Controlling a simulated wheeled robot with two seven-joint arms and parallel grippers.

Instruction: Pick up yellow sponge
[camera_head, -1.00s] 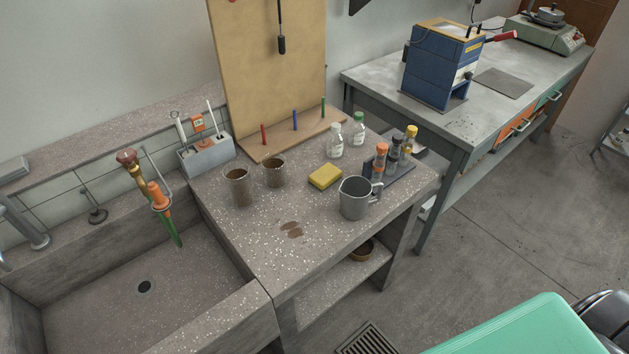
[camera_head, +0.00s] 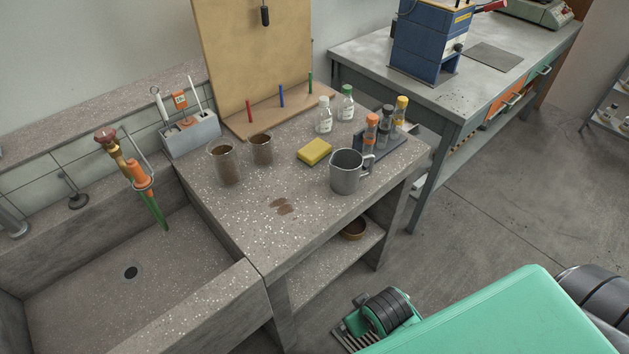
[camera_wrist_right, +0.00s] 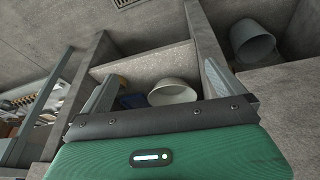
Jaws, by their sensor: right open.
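The yellow sponge (camera_head: 314,152) lies flat on the speckled concrete bench (camera_head: 240,222), between two brown-filled beakers on its left and a grey metal jug on its right. Nothing touches it. My right gripper (camera_wrist_right: 158,82) shows in the right wrist view, its two grey ribbed fingers wide apart and nothing held between them. That view looks toward shelves and a bowl, and the sponge is not in it. In the head view, green and black parts of my arm are low at the right, well away from the sponge. My left gripper is not in view.
The metal jug (camera_head: 346,171) stands close right of the sponge, with a rack of capped tubes (camera_head: 371,130) behind it. Beakers (camera_head: 225,164) stand left, bottles (camera_head: 324,115) behind. A sink (camera_head: 150,285) adjoins on the left. The bench front has brown stains but is otherwise clear.

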